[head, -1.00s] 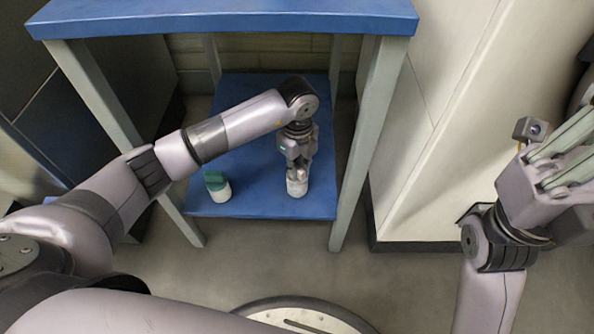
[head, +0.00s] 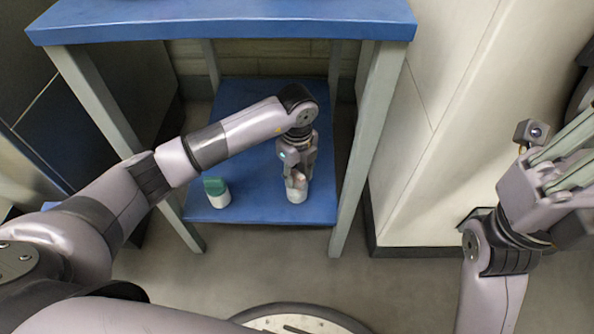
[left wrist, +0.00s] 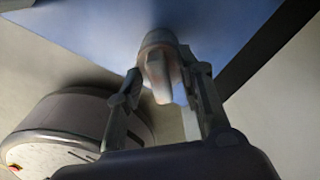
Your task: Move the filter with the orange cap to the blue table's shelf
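The filter with the orange cap (head: 297,195) stands upright on the blue lower shelf (head: 258,206) of the blue table, near the shelf's front edge. Its white body shows below my left gripper (head: 297,181), which hides most of the cap. In the left wrist view the filter (left wrist: 158,62) lies between the two fingers of my left gripper (left wrist: 160,72). The fingers look spread, with a narrow gap on the left side. My right gripper (head: 567,160) is at the right edge, far from the table; its fingertips are cut off.
A second filter with a green cap (head: 216,190) stands on the same shelf to the left. The blue tabletop (head: 225,18) and grey legs (head: 360,150) frame the shelf. A pale cabinet (head: 430,150) stands to the right. The shelf's back is clear.

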